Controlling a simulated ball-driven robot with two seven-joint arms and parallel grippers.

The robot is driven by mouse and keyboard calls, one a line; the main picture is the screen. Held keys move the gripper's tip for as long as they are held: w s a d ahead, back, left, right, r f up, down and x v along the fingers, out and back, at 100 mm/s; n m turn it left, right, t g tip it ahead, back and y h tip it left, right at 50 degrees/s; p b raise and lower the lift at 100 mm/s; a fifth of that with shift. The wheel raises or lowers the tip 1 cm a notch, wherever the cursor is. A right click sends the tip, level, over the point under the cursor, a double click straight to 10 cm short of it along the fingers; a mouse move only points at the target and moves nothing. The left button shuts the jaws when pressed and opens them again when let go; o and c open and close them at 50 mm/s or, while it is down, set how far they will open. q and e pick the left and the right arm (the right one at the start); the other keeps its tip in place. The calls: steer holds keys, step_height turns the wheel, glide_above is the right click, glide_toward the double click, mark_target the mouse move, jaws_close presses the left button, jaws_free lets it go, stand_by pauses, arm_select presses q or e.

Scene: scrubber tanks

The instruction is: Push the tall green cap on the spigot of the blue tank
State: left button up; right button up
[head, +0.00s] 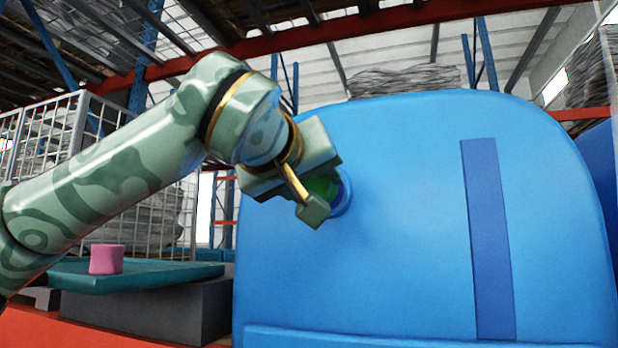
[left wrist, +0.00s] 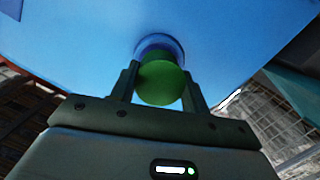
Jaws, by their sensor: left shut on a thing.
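The blue tank (head: 400,200) fills the right half of the head view. Its spigot (head: 343,192) sticks out on the tank's left part, mostly hidden behind my left gripper (head: 318,195). The green cap (head: 322,186) is between the fingers, partly covered by them in the head view. In the left wrist view the green cap (left wrist: 161,82) sits between the two fingers, in front of the round blue spigot (left wrist: 160,45). The gripper is shut on the cap. The cap looks in line with the spigot; I cannot tell how far it is on. My right gripper is not in view.
A pink cap-like piece (head: 106,259) stands on a teal tray (head: 150,277) on a grey block (head: 150,310) at the lower left. A wire cage (head: 45,135) stands behind it. A darker blue strip (head: 488,235) runs down the tank's front.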

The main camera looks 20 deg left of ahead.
arm_select(q)
steer(key=shift+w+r+p, duration=0.1)
steer(key=shift+w+p, duration=0.25)
steer(key=shift+w, duration=0.55)
steer(key=o, duration=0.9)
steer(key=shift+o, duration=0.8)
steer(key=shift+w, duration=0.35)
steer(key=o, duration=0.4)
steer(key=shift+c, duration=0.2)
steer(key=shift+s, duration=0.25)
steer(key=shift+w, duration=0.1)
steer(key=s+r+b, duration=0.1)
steer(key=s, duration=0.7)
steer(key=shift+s+a, duration=0.3)
steer(key=shift+a, duration=0.05)
